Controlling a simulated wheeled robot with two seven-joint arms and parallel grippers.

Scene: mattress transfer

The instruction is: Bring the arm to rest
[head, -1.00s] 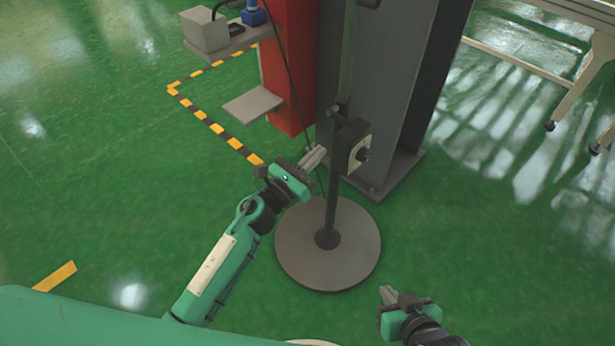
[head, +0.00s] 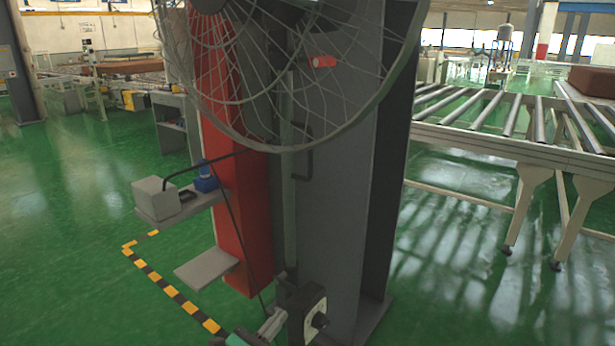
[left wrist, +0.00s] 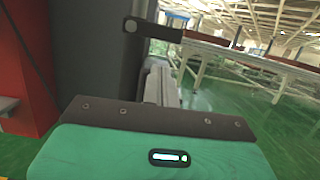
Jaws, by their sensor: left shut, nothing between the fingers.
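My left gripper (head: 272,324) is at the bottom edge of the head view, shut and empty, with only its fingers and a bit of its green body showing. Its tips are close to the left side of the control box (head: 314,312) on the standing fan's pole; I cannot tell if they touch. In the left wrist view the green gripper body fills the bottom and the grey fingers (left wrist: 161,84) lie together, pointing away. My right gripper is out of view.
The fan's wire cage (head: 275,75) stands in front of a dark grey column (head: 345,200) and a red post (head: 222,130). A shelf (head: 180,204) holds a grey box. A roller conveyor (head: 500,140) is at the right. Green floor is open at the left.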

